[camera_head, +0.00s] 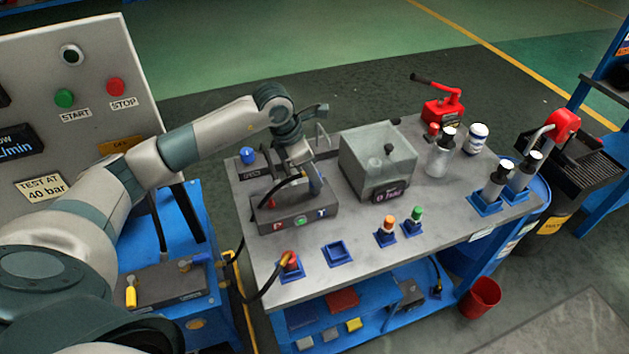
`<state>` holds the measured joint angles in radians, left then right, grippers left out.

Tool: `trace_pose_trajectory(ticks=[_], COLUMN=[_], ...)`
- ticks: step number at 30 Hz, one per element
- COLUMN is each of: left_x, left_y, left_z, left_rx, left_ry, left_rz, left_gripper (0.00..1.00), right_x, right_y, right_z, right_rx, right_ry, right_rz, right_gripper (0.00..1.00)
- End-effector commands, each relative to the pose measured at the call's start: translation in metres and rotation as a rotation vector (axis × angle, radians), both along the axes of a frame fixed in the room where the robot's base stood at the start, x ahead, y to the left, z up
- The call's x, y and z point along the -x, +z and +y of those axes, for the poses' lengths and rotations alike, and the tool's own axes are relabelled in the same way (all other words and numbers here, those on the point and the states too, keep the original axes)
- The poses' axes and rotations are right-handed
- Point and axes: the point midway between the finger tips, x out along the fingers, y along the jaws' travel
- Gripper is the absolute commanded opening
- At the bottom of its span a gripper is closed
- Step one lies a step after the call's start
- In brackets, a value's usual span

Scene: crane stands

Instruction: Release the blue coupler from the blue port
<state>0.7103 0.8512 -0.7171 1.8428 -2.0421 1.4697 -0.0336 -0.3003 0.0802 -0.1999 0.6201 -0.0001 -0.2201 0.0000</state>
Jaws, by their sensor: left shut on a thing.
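My left gripper (316,187) reaches down over the dark port block (290,210) on the bench. It is shut on what appears to be the blue coupler, at the block's right end above the letter T. The fingers hide most of the coupler, and its blue colour cannot be made out. A black hose (282,187) curves from the held piece to the left. The blue port is hidden under the gripper, so I cannot tell whether the coupler is still seated in it. My right gripper is not in view.
A red coupler (290,261) with a hose sits in a blue holder at the front. An empty blue holder (337,252) is beside it, then orange (389,225) and green (416,215) capped pieces. A grey tank (377,160) stands close right of my gripper.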

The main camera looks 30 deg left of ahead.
Motion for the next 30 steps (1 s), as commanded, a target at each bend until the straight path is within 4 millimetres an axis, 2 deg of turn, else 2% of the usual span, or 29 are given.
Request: trace_pose_trajectory(ticks=[30], left_x=[0.0], left_y=[0.041], left_z=[0.0], left_rx=[0.0], left_ry=[-0.001], left_rz=[-0.001], left_gripper=[0.01], right_x=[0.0], right_y=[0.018], right_z=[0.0], right_rx=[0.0], right_ry=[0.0], right_rz=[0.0], right_gripper=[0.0])
